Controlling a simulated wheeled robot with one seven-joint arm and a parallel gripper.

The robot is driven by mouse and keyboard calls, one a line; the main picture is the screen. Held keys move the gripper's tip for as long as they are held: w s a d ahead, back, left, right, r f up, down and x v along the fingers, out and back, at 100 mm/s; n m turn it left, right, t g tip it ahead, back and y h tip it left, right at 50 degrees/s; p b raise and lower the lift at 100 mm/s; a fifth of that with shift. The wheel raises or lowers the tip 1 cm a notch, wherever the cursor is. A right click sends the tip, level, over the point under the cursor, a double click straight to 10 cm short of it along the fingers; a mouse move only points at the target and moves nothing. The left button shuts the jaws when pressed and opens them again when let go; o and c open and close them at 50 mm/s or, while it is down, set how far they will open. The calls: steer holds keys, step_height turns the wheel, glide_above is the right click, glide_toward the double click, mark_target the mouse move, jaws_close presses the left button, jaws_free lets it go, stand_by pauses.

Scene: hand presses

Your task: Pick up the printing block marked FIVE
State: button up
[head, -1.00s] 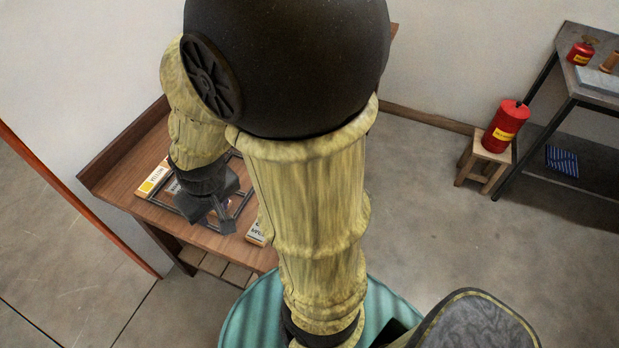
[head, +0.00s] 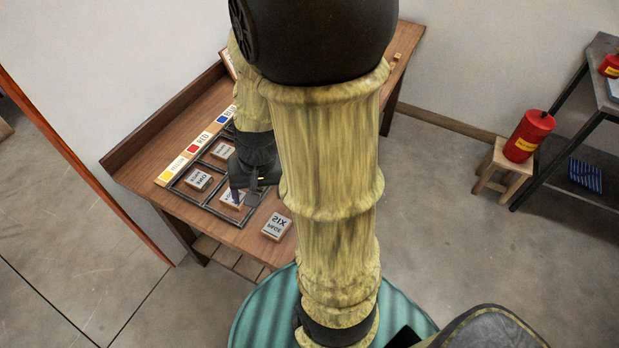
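My gripper (head: 244,196) is over the dark metal frame (head: 209,209) on the wooden bench, its fingers pointing down and apart. A small block with a white label (head: 230,202) sits in the frame directly under the fingers; they partly cover its lettering, and I cannot read it. I cannot tell whether the fingers touch it. Other labelled blocks show: one reading TWO (head: 199,180) in the frame's left compartment, one farther back (head: 223,151) too small to read, and a loose one reading SIX (head: 276,227) near the front edge. No readable FIVE shows.
Yellow, red and blue labelled strips (head: 199,143) lie behind the frame on the bench (head: 150,180). My arm hides the bench's middle right. A red can (head: 528,137) stands on a stool (head: 497,167) to the right, beside a dark table.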

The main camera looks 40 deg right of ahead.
steer(key=s+d+f+m+t+y, duration=0.1)
steer(key=d+f+m+t, duration=0.1)
steer(key=d+m, duration=0.6)
steer(key=s+d+f+m+t+y, duration=0.1)
steer(key=s+d+f+m+t, duration=0.1)
steer(key=d+m, duration=0.7)
steer(key=s+d+f+m+t, duration=0.1)
steer(key=d+f+m+t, duration=0.1)
steer(key=d+m, duration=0.6)
steer(key=shift+s+d+f+m+t+y+p, duration=0.25)
steer(key=shift+s+d+m+t+y+p, duration=0.05)
steer(key=shift+s+m+t+y+p, duration=0.15)
steer(key=x, duration=1.2)
steer(key=shift+w+d, duration=0.1)
steer(key=shift+f, duration=0.1)
steer(key=shift+w+f, duration=0.1)
steer(key=shift+p+x, duration=0.3)
steer(key=shift+x, duration=2.25)
steer(key=shift+d, duration=0.15)
